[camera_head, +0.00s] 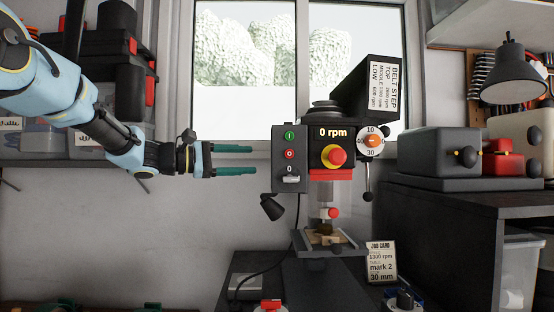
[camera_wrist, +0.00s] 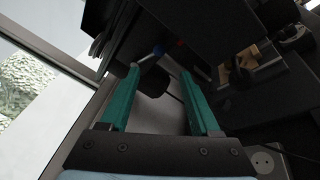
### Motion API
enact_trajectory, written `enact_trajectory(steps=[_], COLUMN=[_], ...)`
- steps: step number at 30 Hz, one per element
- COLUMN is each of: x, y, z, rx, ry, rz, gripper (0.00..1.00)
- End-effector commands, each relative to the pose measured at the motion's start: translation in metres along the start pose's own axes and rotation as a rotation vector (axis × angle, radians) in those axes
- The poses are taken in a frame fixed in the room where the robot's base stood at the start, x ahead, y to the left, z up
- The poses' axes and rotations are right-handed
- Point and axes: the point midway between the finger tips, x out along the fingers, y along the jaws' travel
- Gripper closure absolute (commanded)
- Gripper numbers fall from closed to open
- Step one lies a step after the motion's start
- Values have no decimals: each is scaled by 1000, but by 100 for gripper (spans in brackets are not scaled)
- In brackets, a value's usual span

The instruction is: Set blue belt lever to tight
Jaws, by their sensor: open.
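The drill press (camera_head: 332,135) stands in the middle of the head view and reads 0 rpm. My gripper (camera_head: 253,160) points right from the left, with its green fingertips close to the switch box (camera_head: 289,140). In the wrist view my gripper (camera_wrist: 160,72) is open, with nothing seen held between its fingers.
A small black lamp (camera_head: 272,207) hangs below the switch box. A red knob (camera_head: 337,156) sits on the press front, with a dial (camera_head: 373,141) to its right. A job card (camera_head: 381,262) stands at the lower right. Free room lies left of the press, below my arm.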

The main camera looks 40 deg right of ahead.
Motion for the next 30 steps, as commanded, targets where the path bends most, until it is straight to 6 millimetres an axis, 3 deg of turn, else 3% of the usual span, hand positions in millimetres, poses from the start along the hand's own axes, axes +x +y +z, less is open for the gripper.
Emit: enact_trajectory(steps=[5, 18, 30], x=[19, 93, 107], y=[4, 4, 2], z=[4, 3, 1], rx=[-2, -1, -1], ry=[-9, -5, -2], rz=[6, 4, 4], gripper=[37, 37, 37])
